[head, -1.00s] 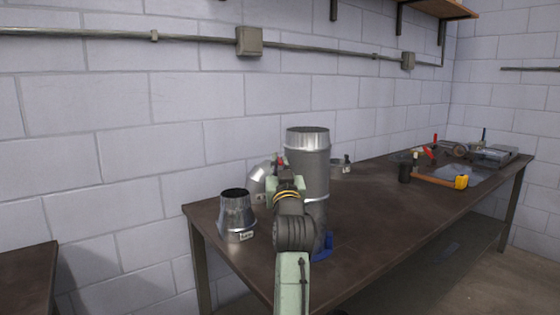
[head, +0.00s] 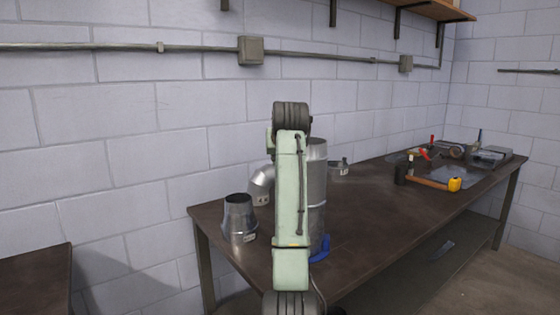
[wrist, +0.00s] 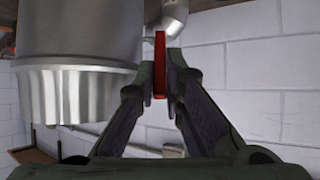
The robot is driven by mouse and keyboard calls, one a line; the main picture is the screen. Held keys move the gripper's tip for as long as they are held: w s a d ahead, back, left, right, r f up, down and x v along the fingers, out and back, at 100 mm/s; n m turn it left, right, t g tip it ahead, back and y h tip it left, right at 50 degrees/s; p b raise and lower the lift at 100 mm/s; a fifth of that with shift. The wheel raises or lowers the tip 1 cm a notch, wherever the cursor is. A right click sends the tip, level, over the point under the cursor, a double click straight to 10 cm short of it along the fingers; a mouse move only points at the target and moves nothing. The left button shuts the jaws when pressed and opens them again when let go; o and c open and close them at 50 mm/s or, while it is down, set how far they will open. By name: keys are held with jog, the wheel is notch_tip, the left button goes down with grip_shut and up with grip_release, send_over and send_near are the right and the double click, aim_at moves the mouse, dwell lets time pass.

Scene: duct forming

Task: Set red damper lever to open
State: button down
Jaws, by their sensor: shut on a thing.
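The red damper lever (wrist: 160,82) shows in the wrist view as a narrow upright red bar between the two fingertips of my gripper (wrist: 161,58). The fingers are shut on it. The large grey duct (wrist: 78,30) with its shiny crimped end fills the left of the wrist view, beside the fingers. In the head view the tall duct (head: 318,185) stands on the bench, partly hidden behind my raised arm. My gripper and the lever are hidden there behind the arm. I cannot tell the lever's angle on the duct.
On the workbench (head: 400,215), a tapered metal reducer (head: 240,218) and a metal elbow (head: 262,183) stand left of the duct. A blue item (head: 321,250) is at its foot. A yellow-ended tool (head: 455,184) and other tools lie at right. The bench middle is clear.

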jog(key=shift+w+a+r+g, duration=0.15)
jog(key=shift+w+g, duration=0.1)
jog(key=shift+g, duration=0.25)
jog(key=shift+w+d+r+g, duration=0.1)
jog(key=shift+w+r+g, duration=0.1)
jog(key=shift+g, duration=0.3)
jog(key=shift+w+g, duration=0.15)
jog(key=shift+g, duration=0.15)
jog(key=c, duration=2)
grip_release()
jog(key=shift+o, duration=0.2)
jog(key=shift+f, duration=0.15)
